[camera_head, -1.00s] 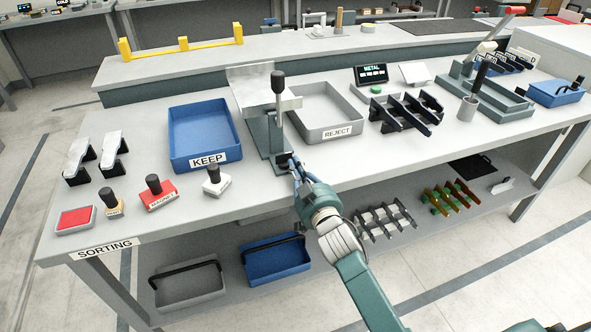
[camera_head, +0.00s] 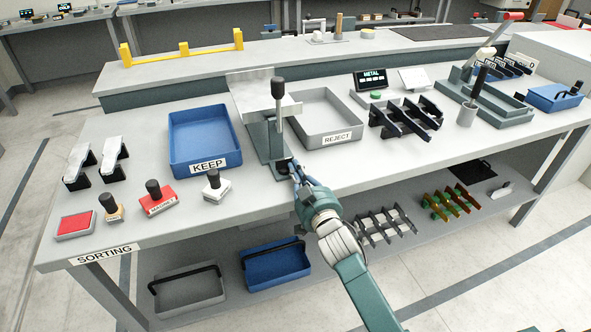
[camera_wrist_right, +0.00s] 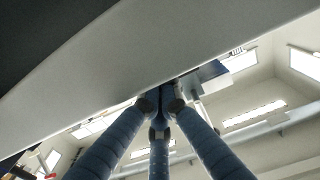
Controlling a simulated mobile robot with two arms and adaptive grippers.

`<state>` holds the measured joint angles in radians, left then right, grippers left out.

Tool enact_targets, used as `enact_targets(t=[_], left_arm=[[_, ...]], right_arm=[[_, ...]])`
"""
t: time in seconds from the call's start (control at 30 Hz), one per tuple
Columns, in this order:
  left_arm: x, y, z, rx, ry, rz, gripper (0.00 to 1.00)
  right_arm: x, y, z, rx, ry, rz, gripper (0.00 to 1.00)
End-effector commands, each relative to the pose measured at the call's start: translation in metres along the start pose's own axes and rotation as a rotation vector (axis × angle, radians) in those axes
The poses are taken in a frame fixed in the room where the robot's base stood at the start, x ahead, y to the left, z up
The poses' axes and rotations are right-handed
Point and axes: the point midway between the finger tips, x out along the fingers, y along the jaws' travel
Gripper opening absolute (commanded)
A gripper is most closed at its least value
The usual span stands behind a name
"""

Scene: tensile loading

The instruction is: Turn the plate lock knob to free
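The fixture (camera_head: 262,135) with a bright metal plate (camera_head: 250,83) on top and an upright black-handled lever (camera_head: 278,90) stands mid-table. A small dark part (camera_head: 282,168) sits low at its front; I cannot tell for sure whether it is the plate lock knob. My right gripper (camera_head: 294,166) is at this front corner, its fingertips close to the dark part or touching it. In the right wrist view its blue fingers (camera_wrist_right: 161,108) converge with tips close together; whether something is between them is unclear. My left gripper is not in view.
The blue KEEP tray (camera_head: 171,148) stands left of the fixture and the grey REJECT tray (camera_head: 316,137) right. Black racks (camera_head: 405,120) stand further right. The table's front edge (camera_head: 240,213) runs under my right arm.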

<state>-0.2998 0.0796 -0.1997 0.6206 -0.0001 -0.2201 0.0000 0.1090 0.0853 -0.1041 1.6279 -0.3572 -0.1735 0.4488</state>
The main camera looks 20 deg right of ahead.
Motion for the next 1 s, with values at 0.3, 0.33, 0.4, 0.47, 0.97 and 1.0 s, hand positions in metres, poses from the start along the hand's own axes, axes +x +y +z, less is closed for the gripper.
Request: enact_targets(t=[0.3,0.33,0.4,0.47,0.97,1.0], left_arm=[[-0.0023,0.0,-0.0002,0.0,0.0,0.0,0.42],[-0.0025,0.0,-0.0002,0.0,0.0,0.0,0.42],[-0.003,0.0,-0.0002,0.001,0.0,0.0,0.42],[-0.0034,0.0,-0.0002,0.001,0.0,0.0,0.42],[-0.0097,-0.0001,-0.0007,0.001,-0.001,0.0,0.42],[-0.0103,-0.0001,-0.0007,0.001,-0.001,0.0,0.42]], right_arm=[[0.0017,0.002,-0.0002,-0.001,0.0,0.001,0.0],[0.0019,0.0022,-0.0002,-0.001,-0.001,0.001,0.0],[0.0024,0.0027,-0.0002,0.0,-0.001,0.001,0.0],[0.0028,0.0032,-0.0002,0.0,-0.001,0.001,0.0],[0.0092,0.0083,-0.0012,-0.001,0.0,0.001,0.0],[0.0099,0.0088,-0.0012,-0.001,0.0,0.001,0.0]])
